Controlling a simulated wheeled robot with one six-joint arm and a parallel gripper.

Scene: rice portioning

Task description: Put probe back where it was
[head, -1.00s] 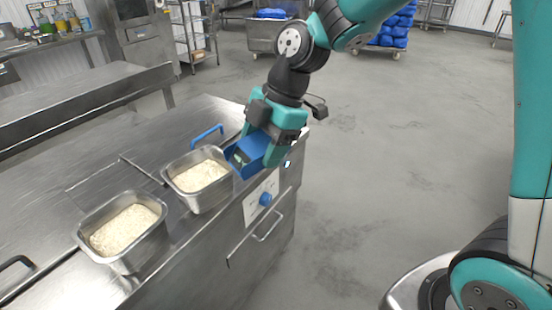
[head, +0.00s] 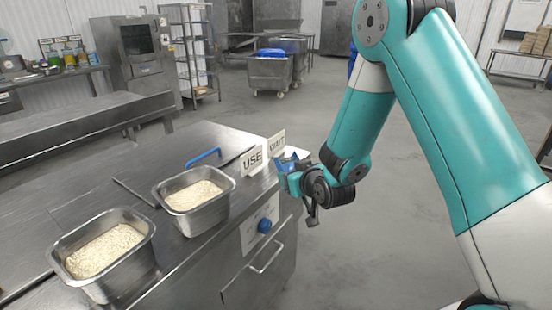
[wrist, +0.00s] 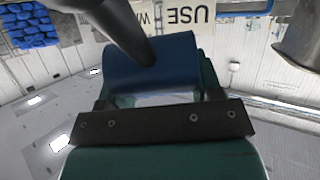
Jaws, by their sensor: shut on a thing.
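The blue probe body (head: 289,164) is held in my gripper (head: 284,180) at the right end of the steel counter, beside the standing signs. In the wrist view the blue body (wrist: 170,68) fills the space between the jaws of my gripper (wrist: 155,95). A dark grey tapered rod (wrist: 122,28) comes down over the blue body in the wrist view; I cannot tell whether it belongs to the probe. Whether the probe touches the counter is not clear.
A USE sign (head: 252,160) and a second sign (head: 277,146) stand at the counter's right end. Two steel pans of rice, the nearer (head: 62,246) and the farther (head: 163,205), sit on the counter (head: 90,180). A blue handle (head: 204,156) lies behind them. Floor to the right is open.

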